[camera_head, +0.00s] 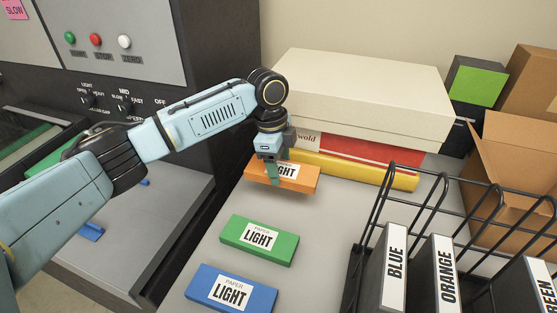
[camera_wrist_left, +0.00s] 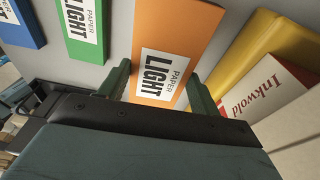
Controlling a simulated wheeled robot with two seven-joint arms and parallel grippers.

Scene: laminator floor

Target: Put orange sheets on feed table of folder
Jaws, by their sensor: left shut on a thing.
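The orange pack of sheets (camera_head: 302,178), labelled PAPER LIGHT, is at the back of the grey table (camera_head: 322,240). My left gripper (camera_head: 279,180) comes down over it from above and is shut on it. In the left wrist view the orange pack (camera_wrist_left: 176,30) lies between the two fingers of my left gripper (camera_wrist_left: 160,88). I cannot tell whether the pack touches the table. At the left, a grey machine with buttons (camera_head: 125,42) has a flat grey surface (camera_head: 130,225); I cannot tell whether this is the folder's feed table. My right gripper is not in view.
A green pack (camera_head: 230,240) and a blue pack (camera_head: 205,290) lie in front of the orange one. A yellow item (camera_head: 385,178) and a large cream box (camera_head: 360,90) are behind it. A black wire rack (camera_head: 372,232) with labelled folders stands right, cardboard boxes (camera_head: 505,150) beyond.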

